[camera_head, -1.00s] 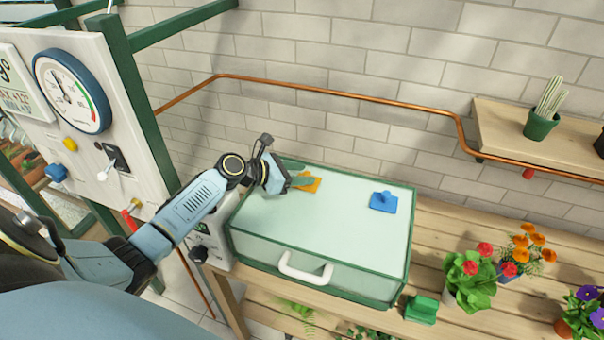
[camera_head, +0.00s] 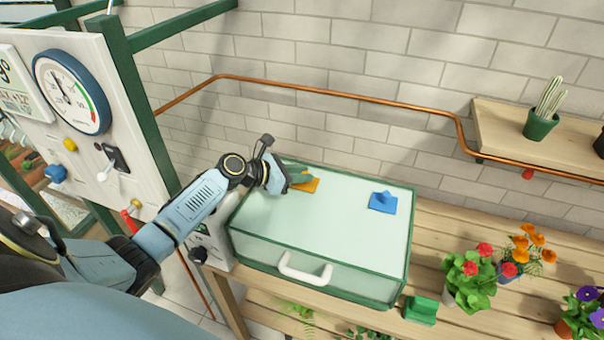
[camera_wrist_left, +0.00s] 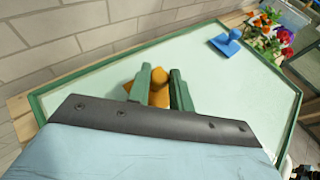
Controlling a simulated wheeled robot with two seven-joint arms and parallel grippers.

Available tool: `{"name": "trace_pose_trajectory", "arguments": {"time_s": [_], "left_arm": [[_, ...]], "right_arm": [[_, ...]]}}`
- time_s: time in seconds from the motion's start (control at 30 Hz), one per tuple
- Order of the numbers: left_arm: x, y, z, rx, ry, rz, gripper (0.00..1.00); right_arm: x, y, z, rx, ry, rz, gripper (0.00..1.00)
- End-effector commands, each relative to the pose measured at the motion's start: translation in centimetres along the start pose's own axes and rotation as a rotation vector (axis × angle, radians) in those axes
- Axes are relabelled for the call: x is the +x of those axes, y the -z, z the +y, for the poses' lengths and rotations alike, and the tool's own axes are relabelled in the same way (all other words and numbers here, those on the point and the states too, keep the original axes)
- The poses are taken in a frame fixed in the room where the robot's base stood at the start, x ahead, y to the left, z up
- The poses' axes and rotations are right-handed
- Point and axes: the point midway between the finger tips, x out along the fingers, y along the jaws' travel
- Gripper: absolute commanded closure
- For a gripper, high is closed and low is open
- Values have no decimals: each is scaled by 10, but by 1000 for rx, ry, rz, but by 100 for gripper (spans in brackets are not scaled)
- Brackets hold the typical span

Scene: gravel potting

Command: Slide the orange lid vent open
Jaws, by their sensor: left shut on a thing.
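The orange lid vent (camera_head: 309,186) is a flat plate with a knob on the left part of the pale lid (camera_head: 335,215). In the left wrist view the orange vent's knob (camera_wrist_left: 159,78) stands between the two green fingers. My left gripper (camera_head: 299,178) is shut on that knob, and its fingers hide part of the plate in the head view. A blue vent (camera_head: 383,202) with its own knob sits on the right part of the lid; it also shows in the left wrist view (camera_wrist_left: 226,43). My right gripper is not in view.
The lidded box has a white front handle (camera_head: 305,270) and stands on a slatted wooden bench (camera_head: 450,225). A green block (camera_head: 421,310) and flower pots stand to its right. A copper pipe (camera_head: 330,92) runs along the brick wall behind.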

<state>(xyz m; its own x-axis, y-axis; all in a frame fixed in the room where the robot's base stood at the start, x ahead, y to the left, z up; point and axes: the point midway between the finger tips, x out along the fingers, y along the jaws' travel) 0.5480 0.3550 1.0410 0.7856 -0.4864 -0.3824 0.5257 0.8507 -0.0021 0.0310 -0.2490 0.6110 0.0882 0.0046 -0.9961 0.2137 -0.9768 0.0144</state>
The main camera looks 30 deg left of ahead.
Motion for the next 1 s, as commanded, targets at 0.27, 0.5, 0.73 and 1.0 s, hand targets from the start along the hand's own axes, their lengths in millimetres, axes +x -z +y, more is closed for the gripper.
{"name": "trace_pose_trajectory", "arguments": {"time_s": [0.27,0.5,0.73,1.0], "left_arm": [[-33,14,37,0,-8,4,100],[-37,16,40,2,-9,3,100],[-37,16,40,2,-9,4,62],[-36,15,39,1,-6,2,57]], "right_arm": [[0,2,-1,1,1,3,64],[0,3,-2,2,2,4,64],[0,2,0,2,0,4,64],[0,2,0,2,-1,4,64]]}}
